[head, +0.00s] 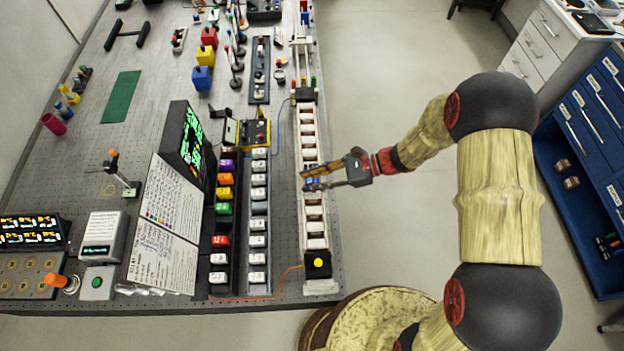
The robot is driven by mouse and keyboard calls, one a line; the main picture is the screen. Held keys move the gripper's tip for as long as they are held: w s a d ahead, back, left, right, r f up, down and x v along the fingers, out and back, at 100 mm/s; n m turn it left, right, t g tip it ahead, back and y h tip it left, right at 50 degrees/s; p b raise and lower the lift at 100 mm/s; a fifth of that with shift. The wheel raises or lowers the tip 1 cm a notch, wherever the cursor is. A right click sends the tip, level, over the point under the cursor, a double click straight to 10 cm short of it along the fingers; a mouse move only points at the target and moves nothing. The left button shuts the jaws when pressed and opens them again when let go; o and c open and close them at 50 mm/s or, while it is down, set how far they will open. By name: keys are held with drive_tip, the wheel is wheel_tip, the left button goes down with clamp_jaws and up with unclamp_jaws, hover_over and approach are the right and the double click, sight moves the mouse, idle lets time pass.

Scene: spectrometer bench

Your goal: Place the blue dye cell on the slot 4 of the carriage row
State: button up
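The blue dye cell (313,181) shows as a small blue patch between the fingertips of my gripper (304,181), over the middle of the carriage row (312,213). The fingers reach in from the right and stand a little apart, one on each side of the cell. I cannot tell whether they press on it, or whether the cell sits in a slot or just above it. The carriage row is a long dark rail with pale slots, running along the bench's right edge. The slot numbers are not readable here, and my gripper hides part of the row.
Left of the carriage row stand a rack of white labelled pieces (258,195) and a rack of coloured cells (222,210). A black screen (184,142) and a yellow device (255,132) stand nearby. Open floor lies right of the bench.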

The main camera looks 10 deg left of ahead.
drive_tip(key=shift+r, duration=0.25)
drive_tip(key=v, duration=1.2)
drive_tip(key=s+d+r+n+t+h, duration=0.4)
drive_tip(key=s+d+r+n+h, duration=0.2)
drive_tip(key=r, duration=0.6)
drive_tip(key=s+d+r+n+t+h, duration=0.4)
drive_tip(key=s+d+r+n+h, duration=0.3)
drive_tip(key=s+d+r+n, duration=0.2)
wheel_tip(320, 180, up, 3)
drive_tip(key=shift+s+d+r+t, duration=0.3)
drive_tip(key=shift+s+d, duration=0.35)
drive_tip(key=shift+s, duration=0.35)
drive_tip(key=shift+f, duration=0.1)
